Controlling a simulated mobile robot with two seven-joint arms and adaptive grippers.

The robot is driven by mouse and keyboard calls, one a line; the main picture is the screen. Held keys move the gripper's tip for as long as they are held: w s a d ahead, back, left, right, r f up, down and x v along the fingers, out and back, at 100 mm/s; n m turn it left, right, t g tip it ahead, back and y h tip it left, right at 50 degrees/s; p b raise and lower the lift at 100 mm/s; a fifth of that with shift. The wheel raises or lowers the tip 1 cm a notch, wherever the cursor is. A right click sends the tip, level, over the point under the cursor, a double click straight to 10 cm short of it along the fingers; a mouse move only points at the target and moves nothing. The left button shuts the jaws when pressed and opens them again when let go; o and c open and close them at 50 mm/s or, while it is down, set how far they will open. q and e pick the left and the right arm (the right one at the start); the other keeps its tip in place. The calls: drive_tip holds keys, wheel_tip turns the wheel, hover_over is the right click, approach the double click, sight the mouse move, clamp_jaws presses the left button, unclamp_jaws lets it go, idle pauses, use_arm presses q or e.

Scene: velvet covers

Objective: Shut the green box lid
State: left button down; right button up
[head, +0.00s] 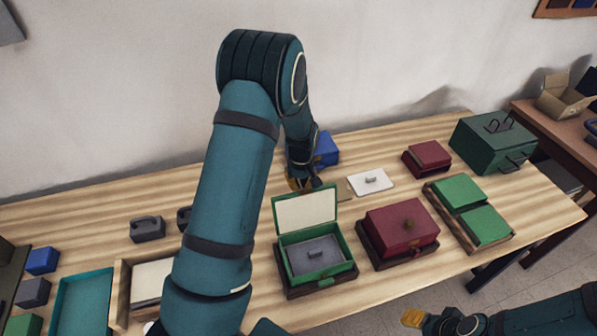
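The green box (346,243) stands on a dark base near the front middle of the table. Its lid (306,209) is open and stands up at the back, with its pale inner face toward me.
A maroon box (402,228) stands close to the right of the green box. A white lidded plate (370,181) and a blue box (326,150) lie behind. Green panels in a wooden tray (467,209) are farther right. My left arm hides part of the table's left.

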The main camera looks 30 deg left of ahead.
sight(304, 207)
use_arm(q)
drive_tip(key=shift+s+d+r, duration=0.2)
drive_tip(key=shift+s+d, duration=0.2)
drive_tip(key=shift+d, duration=0.05)
drive_tip(key=shift+s+d+r, duration=0.2)
drive_tip(key=shift+s+d, duration=0.2)
drive_tip(key=shift+d, duration=0.05)
drive_tip(key=shift+w+d+r, duration=0.1)
